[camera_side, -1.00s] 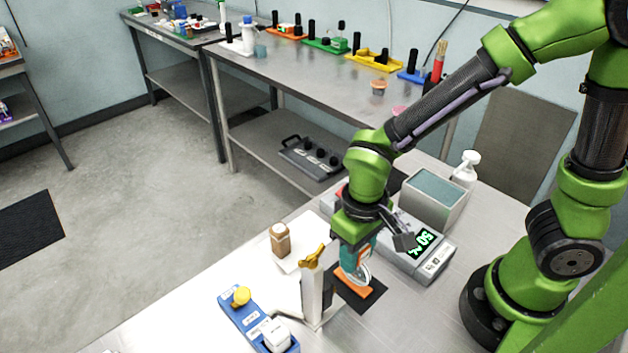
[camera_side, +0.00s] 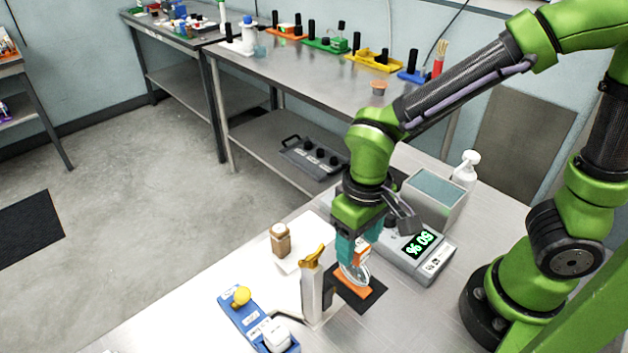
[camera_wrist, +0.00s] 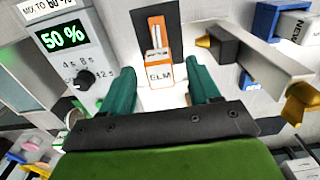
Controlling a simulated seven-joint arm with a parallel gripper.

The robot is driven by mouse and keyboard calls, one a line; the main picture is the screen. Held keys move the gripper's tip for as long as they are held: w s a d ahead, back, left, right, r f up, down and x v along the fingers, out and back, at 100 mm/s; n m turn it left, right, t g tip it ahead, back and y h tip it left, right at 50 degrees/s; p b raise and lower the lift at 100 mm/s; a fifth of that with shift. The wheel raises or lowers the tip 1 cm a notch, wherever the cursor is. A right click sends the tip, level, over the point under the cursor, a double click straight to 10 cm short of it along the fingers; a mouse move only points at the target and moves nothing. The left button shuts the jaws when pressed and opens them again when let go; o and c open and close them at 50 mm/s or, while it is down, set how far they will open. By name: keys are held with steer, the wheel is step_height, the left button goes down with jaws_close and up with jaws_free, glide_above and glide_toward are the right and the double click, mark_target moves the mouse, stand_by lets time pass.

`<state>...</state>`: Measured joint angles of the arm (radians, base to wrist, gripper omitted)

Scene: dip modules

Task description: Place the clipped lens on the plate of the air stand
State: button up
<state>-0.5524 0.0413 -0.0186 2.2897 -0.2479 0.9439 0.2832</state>
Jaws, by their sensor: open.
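My gripper (camera_side: 350,250) hangs over an orange base (camera_side: 351,291) on a black mat, its teal fingers open. A clear round lens (camera_side: 359,274) stands upright at the orange base, with an orange-and-white clip partly hidden behind the fingers. In the wrist view, the orange-and-white piece labelled ELM (camera_wrist: 160,72) lies between and beyond the spread fingertips (camera_wrist: 161,85), with a gap on both sides. A white post (camera_side: 312,290) with a gold top stands just left of the mat. I cannot tell which of these is the air stand's plate.
A grey control box (camera_side: 425,250) with a lit 50 % display is right of the gripper, with a grey tank (camera_side: 433,200) behind it. A brown-and-white bottle (camera_side: 280,241) stands on a white sheet at left. A blue rack (camera_side: 250,318) lies at front left.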

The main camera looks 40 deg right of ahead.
step_height(320, 180, up, 9)
steer(key=shift+f, duration=0.15)
steer(key=d+r+m+t+y, duration=0.2)
steer(key=d+r+m+t, duration=0.2)
steer(key=d+t, duration=0.3)
steer(key=s+d+r, duration=0.1)
steer(key=d, duration=0.3)
steer(key=shift+d+r, duration=0.15)
steer(key=shift+r, duration=0.2)
